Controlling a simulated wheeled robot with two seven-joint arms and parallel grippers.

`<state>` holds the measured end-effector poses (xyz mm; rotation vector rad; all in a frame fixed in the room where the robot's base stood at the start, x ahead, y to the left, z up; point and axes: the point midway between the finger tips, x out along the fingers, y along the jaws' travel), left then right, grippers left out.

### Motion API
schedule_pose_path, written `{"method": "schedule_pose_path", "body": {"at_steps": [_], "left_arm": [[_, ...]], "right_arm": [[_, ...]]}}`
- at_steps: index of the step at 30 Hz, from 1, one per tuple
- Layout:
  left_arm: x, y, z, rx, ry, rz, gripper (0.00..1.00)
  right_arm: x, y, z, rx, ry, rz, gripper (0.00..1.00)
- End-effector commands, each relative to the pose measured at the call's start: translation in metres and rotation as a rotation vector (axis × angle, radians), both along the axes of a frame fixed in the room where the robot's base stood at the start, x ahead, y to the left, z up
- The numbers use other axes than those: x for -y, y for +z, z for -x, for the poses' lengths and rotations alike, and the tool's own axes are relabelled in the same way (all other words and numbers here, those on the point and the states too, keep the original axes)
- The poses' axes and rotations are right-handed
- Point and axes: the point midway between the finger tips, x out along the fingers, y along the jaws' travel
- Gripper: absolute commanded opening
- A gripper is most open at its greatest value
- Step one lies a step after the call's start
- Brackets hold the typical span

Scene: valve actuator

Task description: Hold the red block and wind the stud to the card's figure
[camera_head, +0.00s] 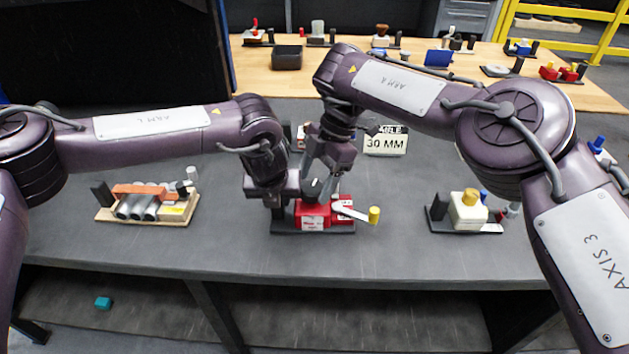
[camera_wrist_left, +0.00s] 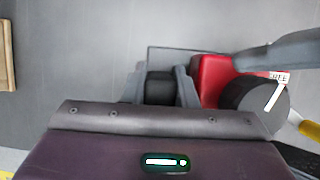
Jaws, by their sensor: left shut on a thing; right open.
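The red block (camera_head: 314,215) sits on a dark base plate (camera_head: 290,229) at the table's middle. It also shows in the wrist view (camera_wrist_left: 208,75). My left gripper (camera_wrist_left: 160,85) is shut on a black post (camera_wrist_left: 160,88) beside the block. My right gripper (camera_head: 322,183) is open and points down over the block. A black round knob (camera_wrist_left: 255,98) with a white line and a label reading "FREE" is on the block's right in the wrist view. I cannot make out the stud. The card (camera_head: 386,143) reads "30 MM"; its upper line is partly hidden.
A white lever with a yellow end (camera_head: 374,214) sticks out right of the block. A wooden tray with grey cylinders (camera_head: 145,207) stands left, a cream block with a yellow cap (camera_head: 467,209) right.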

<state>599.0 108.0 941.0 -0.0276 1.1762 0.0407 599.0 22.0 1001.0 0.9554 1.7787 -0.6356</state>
Motion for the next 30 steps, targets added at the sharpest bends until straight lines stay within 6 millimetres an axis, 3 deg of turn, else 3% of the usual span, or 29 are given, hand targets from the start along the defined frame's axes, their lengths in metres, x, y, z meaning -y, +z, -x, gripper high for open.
{"method": "schedule_pose_path", "body": {"at_steps": [12, 22, 30], "left_arm": [[-0.0019, -0.0019, 0.0002, -0.002, 0.002, -0.003, 0.00], [-0.0018, -0.0018, 0.0002, -0.002, 0.002, -0.003, 0.00], [-0.0018, -0.0018, 0.0003, -0.002, 0.002, -0.003, 0.00]], "right_arm": [[-0.0027, -0.0082, 0.0017, 0.000, -0.001, 0.000, 0.67], [-0.0027, -0.0079, 0.0018, 0.000, 0.000, 0.000, 0.23], [-0.0028, -0.0086, 0.0021, -0.002, -0.031, -0.003, 0.23]]}}
